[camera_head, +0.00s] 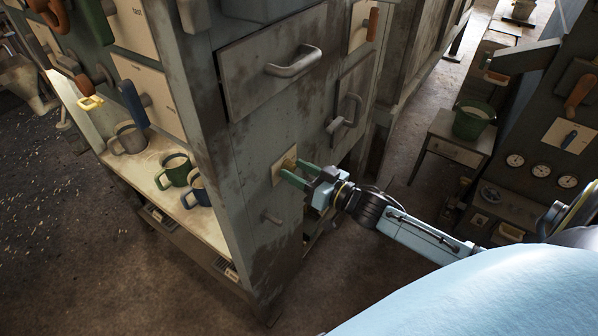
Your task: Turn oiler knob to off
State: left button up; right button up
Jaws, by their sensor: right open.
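A small brass-coloured knob (290,163) sits on a cream plate (278,172) on the side of the grey-green cabinet (240,160); it looks like the oiler knob. I cannot read any marking on the plate or the knob's setting. My right gripper (298,173) comes in from the right, with green fingers. It is open, with its fingertips close to the knob at its lower right. I cannot tell whether they touch it. My left gripper is not in view.
Grey, green (173,171) and blue mugs stand on the shelf at left. A green bucket (473,119) stands on a side table.

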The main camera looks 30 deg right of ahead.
jog(key=c, duration=1)
